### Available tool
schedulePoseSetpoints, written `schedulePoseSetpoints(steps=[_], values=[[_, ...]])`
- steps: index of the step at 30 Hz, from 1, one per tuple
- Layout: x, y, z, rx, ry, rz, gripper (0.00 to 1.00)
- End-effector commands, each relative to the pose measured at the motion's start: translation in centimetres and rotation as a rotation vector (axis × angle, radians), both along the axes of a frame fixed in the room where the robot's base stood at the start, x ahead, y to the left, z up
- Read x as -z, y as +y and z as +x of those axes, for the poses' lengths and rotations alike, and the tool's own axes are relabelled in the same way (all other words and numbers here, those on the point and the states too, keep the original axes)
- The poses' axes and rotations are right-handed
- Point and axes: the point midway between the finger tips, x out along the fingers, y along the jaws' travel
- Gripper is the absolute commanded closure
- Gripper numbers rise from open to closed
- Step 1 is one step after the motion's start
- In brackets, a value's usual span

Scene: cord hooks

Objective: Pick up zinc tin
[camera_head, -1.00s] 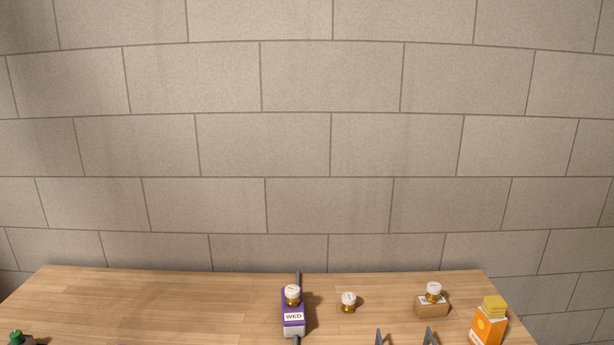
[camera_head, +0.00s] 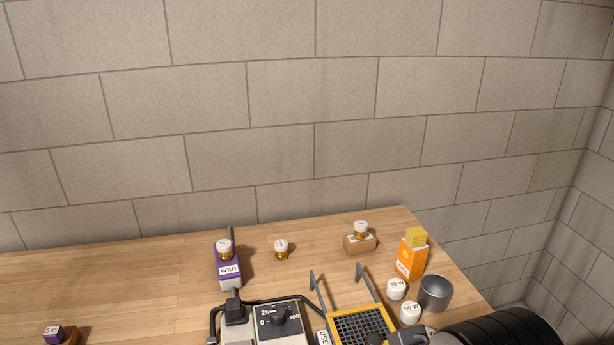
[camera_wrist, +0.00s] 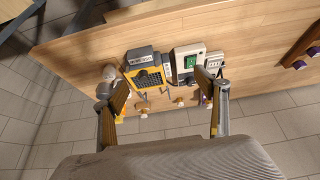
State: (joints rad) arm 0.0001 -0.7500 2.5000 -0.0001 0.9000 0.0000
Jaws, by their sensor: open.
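The zinc tin is likely the dark grey, open-topped metal cup (camera_head: 436,293), standing upright near the right edge of the wooden table in the head view. My gripper (camera_wrist: 157,84) is open and empty in the wrist view, its two fingers spread wide above and apart from the table. Near its left finger, a grey rounded shape (camera_wrist: 109,72) may be the tin, partly hidden. In the head view my fingers are not visible; a dark part of my arm enters at the lower right, in front of the tin.
White-lidded jars (camera_head: 397,289) stand just left of the tin. An orange box (camera_head: 411,258) is behind it. The table's left part (camera_head: 110,285) is mostly clear.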

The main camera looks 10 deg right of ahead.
Motion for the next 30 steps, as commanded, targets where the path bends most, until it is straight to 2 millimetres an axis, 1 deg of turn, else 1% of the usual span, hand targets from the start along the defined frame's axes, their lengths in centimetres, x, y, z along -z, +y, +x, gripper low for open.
schedulePoseSetpoints(steps=[8,14,20,26,30], values=[[0.0,0.0,0.0,0.001,0.0,0.0,0.26],[0.4,-0.7,0.1,0.03,0.018,0.0,0.26],[1.9,-1.9,0.6,0.084,0.089,0.004,0.26],[3.0,-3.5,1.8,0.151,0.162,0.017,0.26],[3.6,-4.7,3.0,0.196,0.199,0.031,0.26]])
